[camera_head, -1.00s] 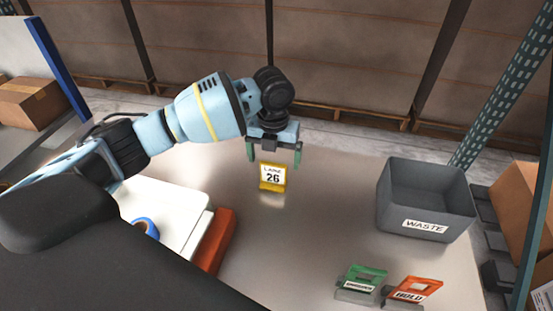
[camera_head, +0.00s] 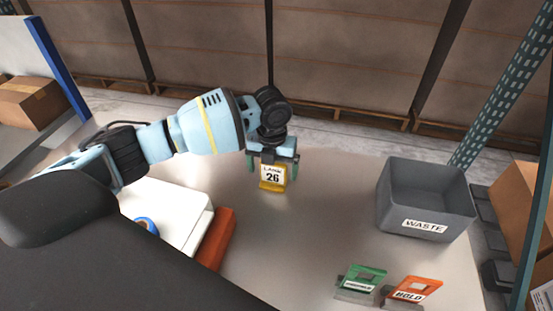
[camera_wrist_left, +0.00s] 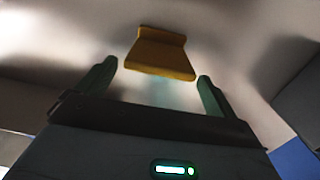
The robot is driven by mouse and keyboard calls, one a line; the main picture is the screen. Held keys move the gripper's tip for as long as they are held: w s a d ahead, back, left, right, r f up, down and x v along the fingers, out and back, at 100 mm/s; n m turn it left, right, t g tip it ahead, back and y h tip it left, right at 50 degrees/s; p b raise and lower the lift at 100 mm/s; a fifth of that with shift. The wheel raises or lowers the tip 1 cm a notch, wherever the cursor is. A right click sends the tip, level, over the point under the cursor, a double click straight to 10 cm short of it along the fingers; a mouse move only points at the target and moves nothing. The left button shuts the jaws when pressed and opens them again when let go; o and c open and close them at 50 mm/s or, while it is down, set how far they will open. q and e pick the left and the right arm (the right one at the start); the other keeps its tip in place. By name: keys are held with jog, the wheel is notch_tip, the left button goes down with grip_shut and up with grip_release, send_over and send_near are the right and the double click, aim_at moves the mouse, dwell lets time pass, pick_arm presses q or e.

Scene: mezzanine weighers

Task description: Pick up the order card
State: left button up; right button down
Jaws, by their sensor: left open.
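A yellow card with a white face reading "LAINE 26" (camera_head: 272,177) stands upright on the pale table, and I take it to be the order card. My left gripper (camera_head: 272,166) is right behind and above it, open, with one green finger on each side of the card. In the left wrist view, the yellow piece (camera_wrist_left: 161,55) lies just beyond and between the spread fingertips (camera_wrist_left: 157,78), with a gap on both sides. No contact shows. My right gripper is not in view.
A grey bin marked WASTE (camera_head: 426,200) stands to the right. A green sign (camera_head: 361,281) and an orange HOLD sign (camera_head: 413,290) stand at front right. At left are a white slab (camera_head: 178,210), a blue ring (camera_head: 146,224) and an orange-red block (camera_head: 215,239). The middle is clear.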

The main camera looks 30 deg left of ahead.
aim_at(272, 187)
pick_arm(q)
jog(key=shift+f, duration=1.55)
jog(key=shift+c, duration=0.2)
jog(key=c, duration=1)
jog(key=shift+r, duration=0.1)
notch_tip(272, 187, up, 10)
